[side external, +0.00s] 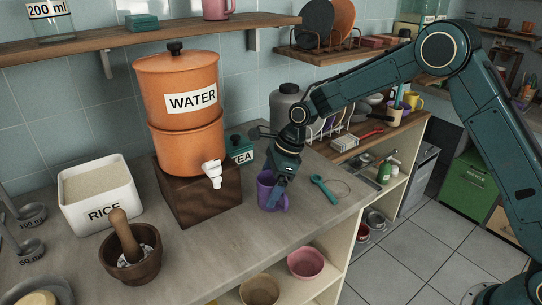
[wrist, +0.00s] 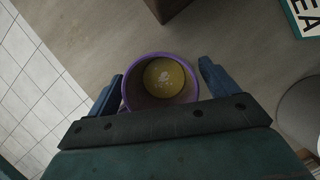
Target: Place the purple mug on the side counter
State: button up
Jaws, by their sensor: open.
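My gripper (side external: 279,190) is right above and around the mug, pointing down. In the wrist view my gripper (wrist: 163,88) has one finger on each side of the mug. The fingers are open, with a gap on the right side; the left finger is very close to the mug wall.
The orange water dispenser (side external: 182,105) stands on a dark wooden block (side external: 200,195) left of the mug. A teal tea box (side external: 240,147) is behind. A teal spoon (side external: 324,188) lies right. A wooden side counter (side external: 400,138) holds a dish rack and cups. A shelf (side external: 150,43) hangs above.

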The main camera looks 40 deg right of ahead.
jog(key=v, duration=1.3)
jog(key=shift+r, duration=0.4)
jog(key=shift+s, duration=0.15)
